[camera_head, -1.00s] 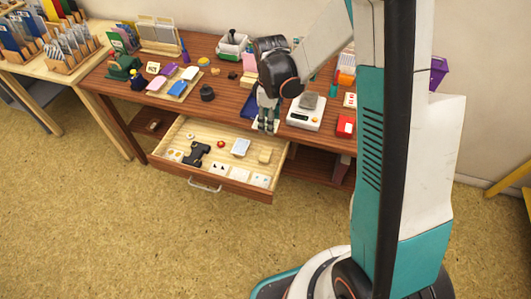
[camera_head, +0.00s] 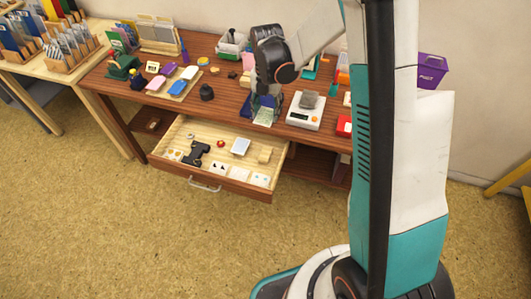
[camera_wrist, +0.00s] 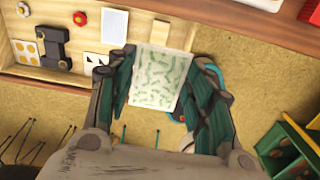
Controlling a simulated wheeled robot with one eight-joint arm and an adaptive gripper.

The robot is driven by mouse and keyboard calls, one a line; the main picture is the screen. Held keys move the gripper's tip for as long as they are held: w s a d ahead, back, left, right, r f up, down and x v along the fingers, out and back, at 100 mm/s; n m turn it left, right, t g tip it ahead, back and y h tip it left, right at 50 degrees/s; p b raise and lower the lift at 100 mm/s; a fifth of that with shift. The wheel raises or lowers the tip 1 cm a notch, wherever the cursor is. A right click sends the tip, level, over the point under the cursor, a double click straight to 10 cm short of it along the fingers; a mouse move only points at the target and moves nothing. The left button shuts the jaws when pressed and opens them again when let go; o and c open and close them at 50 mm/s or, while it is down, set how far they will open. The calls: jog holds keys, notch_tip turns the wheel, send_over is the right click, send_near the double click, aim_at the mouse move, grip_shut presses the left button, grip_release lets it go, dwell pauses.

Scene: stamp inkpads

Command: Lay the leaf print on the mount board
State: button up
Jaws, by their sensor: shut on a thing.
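The leaf print (camera_wrist: 158,80) is a pale card with green leaf shapes. My gripper (camera_wrist: 158,82) is shut on it, with a dark finger at each side edge. In the head view the print (camera_head: 265,116) hangs tilted from my gripper (camera_head: 264,104) at the table's front edge, left of the scale. I cannot tell whether it touches the table. I cannot identify the mount board for sure; a dark blue flat piece behind my gripper is mostly hidden.
An open drawer (camera_head: 222,178) below the table holds cards, a black tool and small pieces. A white scale (camera_head: 305,117) with a grey block stands right of my gripper. A red box (camera_head: 344,126) is farther right. A black round piece (camera_head: 206,92) stands left on the table.

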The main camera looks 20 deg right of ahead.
dwell(0.3)
jog(key=b, duration=0.6)
send_over(266, 151)
notch_tip(266, 151, down, 16)
jog(key=shift+w+d+r, duration=0.1)
jog(key=shift+f+b, duration=0.6)
jog(key=shift+f, duration=1.3)
jog(key=shift+f+b, duration=0.45)
jog(key=o, duration=0.7)
jog(key=shift+r, duration=0.15)
